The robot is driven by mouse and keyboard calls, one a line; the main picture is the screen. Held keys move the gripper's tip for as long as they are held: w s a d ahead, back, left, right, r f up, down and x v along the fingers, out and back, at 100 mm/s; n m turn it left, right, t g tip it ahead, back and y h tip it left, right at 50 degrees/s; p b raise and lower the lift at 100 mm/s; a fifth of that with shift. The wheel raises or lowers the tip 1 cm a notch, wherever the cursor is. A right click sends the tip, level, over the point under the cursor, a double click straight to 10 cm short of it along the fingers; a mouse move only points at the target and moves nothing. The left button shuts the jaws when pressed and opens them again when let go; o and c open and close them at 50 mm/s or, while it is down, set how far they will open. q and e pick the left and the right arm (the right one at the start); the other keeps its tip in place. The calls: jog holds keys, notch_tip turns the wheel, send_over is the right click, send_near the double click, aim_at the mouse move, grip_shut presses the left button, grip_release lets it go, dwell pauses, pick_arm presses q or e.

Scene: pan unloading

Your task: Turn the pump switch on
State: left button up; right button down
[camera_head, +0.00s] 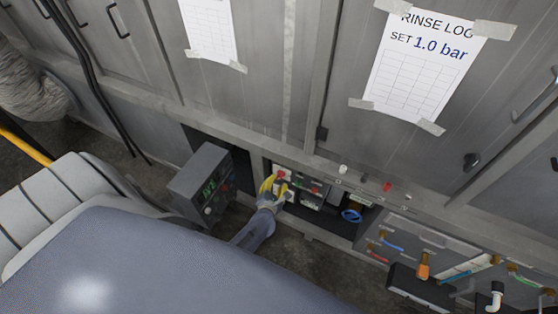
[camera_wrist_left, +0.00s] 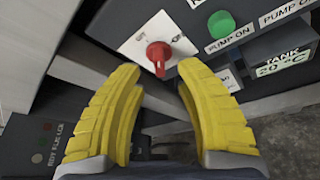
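A red rotary switch (camera_head: 281,174) sits on a white plate on the low panel under the cabinets. In the left wrist view, the red switch (camera_wrist_left: 158,55) has its handle pointing down, and small marks on the white plate (camera_wrist_left: 140,40) are hard to read. A round green button (camera_wrist_left: 222,24) labelled PUMP ON is to its right. My left gripper (camera_head: 273,187) has yellow fingers and is open at the panel. In the left wrist view, the left gripper's fingertips (camera_wrist_left: 160,72) lie either side of the switch handle, with gaps visible. My right gripper is not in view.
A grey box with a green readout (camera_head: 203,184) stands left of my left gripper. A TANK 20 °C display (camera_wrist_left: 282,62) is right of the switch. A blue coil (camera_head: 352,215) and coloured valves (camera_head: 385,245) lie further right. A rinse log sheet (camera_head: 425,65) is taped above.

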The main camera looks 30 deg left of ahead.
aim_at(278, 179)
pick_arm(q)
jog(key=shift+x, duration=2.25)
grip_shut()
